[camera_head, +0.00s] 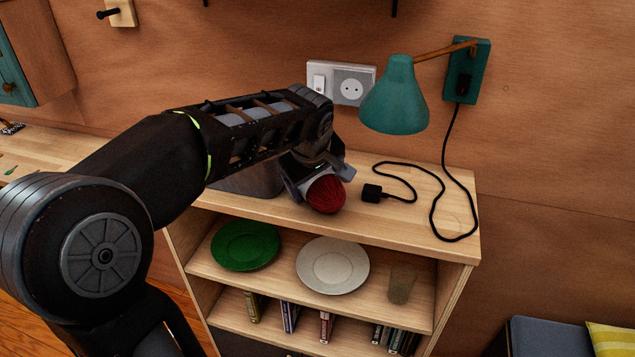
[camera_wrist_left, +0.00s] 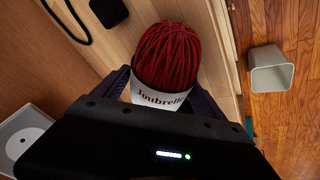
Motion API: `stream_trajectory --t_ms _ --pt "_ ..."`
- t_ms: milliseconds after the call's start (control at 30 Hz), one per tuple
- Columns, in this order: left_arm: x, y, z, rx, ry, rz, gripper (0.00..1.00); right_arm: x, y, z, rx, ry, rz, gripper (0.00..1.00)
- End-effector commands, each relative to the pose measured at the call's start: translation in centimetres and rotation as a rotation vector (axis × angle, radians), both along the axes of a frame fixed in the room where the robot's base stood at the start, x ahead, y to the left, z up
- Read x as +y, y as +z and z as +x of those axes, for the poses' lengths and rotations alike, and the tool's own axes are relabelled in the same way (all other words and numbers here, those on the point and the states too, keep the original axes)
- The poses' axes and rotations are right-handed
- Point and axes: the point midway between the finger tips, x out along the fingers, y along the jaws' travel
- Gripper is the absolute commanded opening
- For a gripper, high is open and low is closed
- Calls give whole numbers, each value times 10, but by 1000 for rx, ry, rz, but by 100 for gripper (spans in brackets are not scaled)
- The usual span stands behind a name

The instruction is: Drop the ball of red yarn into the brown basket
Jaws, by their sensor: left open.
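The ball of red yarn (camera_head: 326,195) lies on the wooden shelf top near its front edge, with a white paper band around it. In the left wrist view, the yarn (camera_wrist_left: 167,55) sits between my left fingers, its band facing the palm. My left gripper (camera_head: 320,180) is open around the yarn; whether either finger touches it I cannot tell. I see no basket that is clearly brown. My right gripper is out of view.
A pale grey-beige bin (camera_wrist_left: 271,72) stands on the wood floor. A grey container (camera_head: 250,181) is partly hidden behind my arm. A black plug (camera_head: 372,193) with its cord lies right of the yarn, under a teal lamp (camera_head: 396,98).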

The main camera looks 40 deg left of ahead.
Motion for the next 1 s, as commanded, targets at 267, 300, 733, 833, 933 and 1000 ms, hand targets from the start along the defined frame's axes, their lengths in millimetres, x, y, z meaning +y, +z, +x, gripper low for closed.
stream_trajectory --t_ms 267,300,733,833,933,1000 --pt "0 0 0 0 0 0 82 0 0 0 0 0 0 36" --pt "0 0 0 0 0 0 79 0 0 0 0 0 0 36" --pt "0 0 0 0 0 0 44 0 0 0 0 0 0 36" --pt "0 0 0 0 0 0 36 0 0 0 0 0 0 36" --pt "0 0 0 0 0 0 28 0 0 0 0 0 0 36" --pt "0 1 0 -1 0 1 22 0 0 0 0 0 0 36"
